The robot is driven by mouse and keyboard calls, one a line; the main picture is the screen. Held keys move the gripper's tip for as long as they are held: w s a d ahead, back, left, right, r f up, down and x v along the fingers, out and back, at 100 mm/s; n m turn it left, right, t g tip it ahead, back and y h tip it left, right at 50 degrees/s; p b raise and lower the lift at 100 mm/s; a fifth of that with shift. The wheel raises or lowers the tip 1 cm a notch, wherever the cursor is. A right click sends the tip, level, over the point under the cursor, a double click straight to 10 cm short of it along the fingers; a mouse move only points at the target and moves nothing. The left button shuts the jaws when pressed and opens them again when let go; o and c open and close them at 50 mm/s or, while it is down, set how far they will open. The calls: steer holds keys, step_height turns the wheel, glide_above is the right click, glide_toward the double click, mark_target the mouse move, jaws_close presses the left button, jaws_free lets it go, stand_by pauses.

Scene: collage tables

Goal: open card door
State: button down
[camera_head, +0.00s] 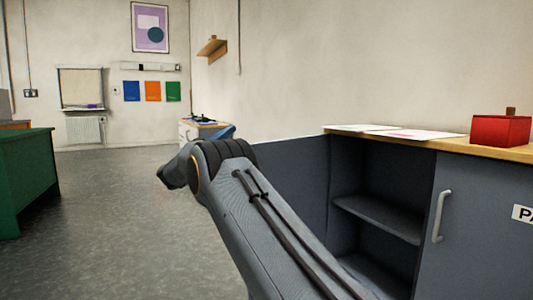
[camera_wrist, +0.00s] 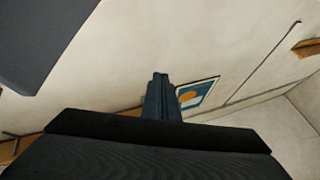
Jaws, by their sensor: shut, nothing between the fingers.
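A grey cabinet door (camera_head: 470,235) with a pale vertical bar handle (camera_head: 441,215) is at the right in the head view. It looks shut. A white label (camera_head: 523,214) on it is cut off by the picture edge and shows only "PA". No label reading "card" is in view. Left of this door, the cabinet stands open, with a dark shelf (camera_head: 380,216) inside. A grey panel (camera_head: 290,170) is at its left; I cannot tell whether it is a door. My gripper (camera_wrist: 160,78) is shut and empty in the wrist view, pointing toward the wall, apart from the handle.
The wooden cabinet top (camera_head: 480,149) carries paper sheets (camera_head: 400,132) and a red box (camera_head: 500,130). My arm crosses in front of the cabinet. A green table (camera_head: 28,178) stands at the left. The grey floor (camera_head: 115,200) between is clear.

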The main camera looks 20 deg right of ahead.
step_height(320, 180, up, 6)
steer(key=w+a+n+t+y+p, duration=0.2)
steer(key=n+t+y+p, duration=0.3)
steer(key=n+t, duration=0.4)
steer(key=s+a+f+n+t+y+p, duration=0.25)
steer(key=a+n+t+y+p, duration=0.2)
steer(key=n+y, duration=0.65)
steer(key=s+d+f+g+y+p, duration=0.1)
steer(key=s+f+g+y+p, duration=0.4)
steer(key=s, duration=0.4)
steer(key=s+f+g+y+p, duration=0.3)
steer(key=s+f+g+y, duration=0.1)
steer(key=s+f, duration=0.45)
steer(key=s+d+t+y+p, duration=0.2)
steer(key=s+d+p, duration=0.35)
steer(key=d, duration=0.45)
steer(key=s+d+t+y+p, duration=0.2)
steer(key=s+d+p, duration=0.3)
steer(key=s+d, duration=0.3)
steer(key=b, duration=0.1)
glide_toward(269, 165)
steer(key=w+a, duration=0.1)
steer(key=a, duration=0.1)
steer(key=w+a+r, duration=0.1)
steer(key=w+a, duration=0.2)
steer(key=shift+w+a+r, duration=0.35)
steer(key=shift+a+r, duration=0.05)
